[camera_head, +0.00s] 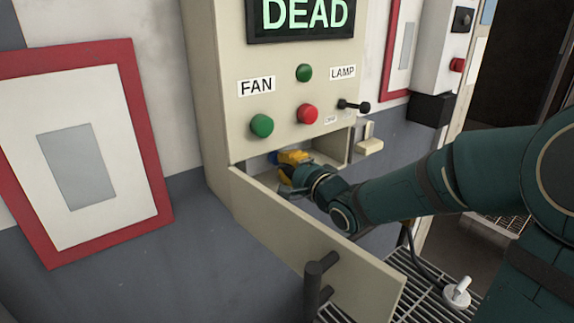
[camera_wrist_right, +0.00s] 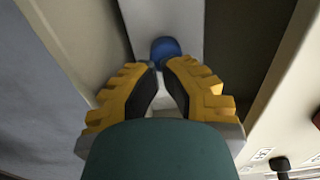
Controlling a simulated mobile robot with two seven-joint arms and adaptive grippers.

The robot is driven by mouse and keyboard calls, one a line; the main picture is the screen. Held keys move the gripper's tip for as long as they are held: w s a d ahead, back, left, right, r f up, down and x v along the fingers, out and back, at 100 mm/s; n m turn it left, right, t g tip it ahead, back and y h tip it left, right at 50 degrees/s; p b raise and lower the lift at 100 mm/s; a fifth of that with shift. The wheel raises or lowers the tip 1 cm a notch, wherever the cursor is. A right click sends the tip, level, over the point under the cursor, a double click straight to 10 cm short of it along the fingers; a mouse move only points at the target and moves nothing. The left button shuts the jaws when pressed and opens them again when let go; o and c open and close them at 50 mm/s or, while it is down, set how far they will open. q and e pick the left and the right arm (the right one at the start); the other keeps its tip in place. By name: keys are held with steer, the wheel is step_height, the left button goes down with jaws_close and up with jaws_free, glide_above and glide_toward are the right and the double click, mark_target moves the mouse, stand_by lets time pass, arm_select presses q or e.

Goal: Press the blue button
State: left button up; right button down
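The blue button (camera_wrist_right: 165,47) is a round blue knob on a pale panel inside the compartment. In the wrist view it stands just beyond my right fingertips, and their tips partly overlap its lower edge. I cannot tell whether they touch it. In the head view a small blue patch (camera_head: 273,157) shows beside the yellow fingers. My right gripper (camera_head: 284,158) reaches into the compartment opening below the red button; in the wrist view its fingertips (camera_wrist_right: 160,68) come together with almost no gap and nothing held. My left gripper is out of view.
The cream panel carries green buttons (camera_head: 262,126), a red button (camera_head: 307,114), a black lever (camera_head: 353,106) and a "DEAD" display (camera_head: 301,15). An opened flap (camera_head: 300,232) with a dark handle (camera_head: 319,275) hangs below and in front of my forearm. A grating (camera_head: 430,280) lies lower right.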

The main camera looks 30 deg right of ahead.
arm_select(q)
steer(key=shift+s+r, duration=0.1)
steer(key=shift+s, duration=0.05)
arm_select(e)
steer(key=shift+w+r, duration=0.1)
steer(key=shift+w, duration=0.6)
steer(key=shift+a, duration=0.1)
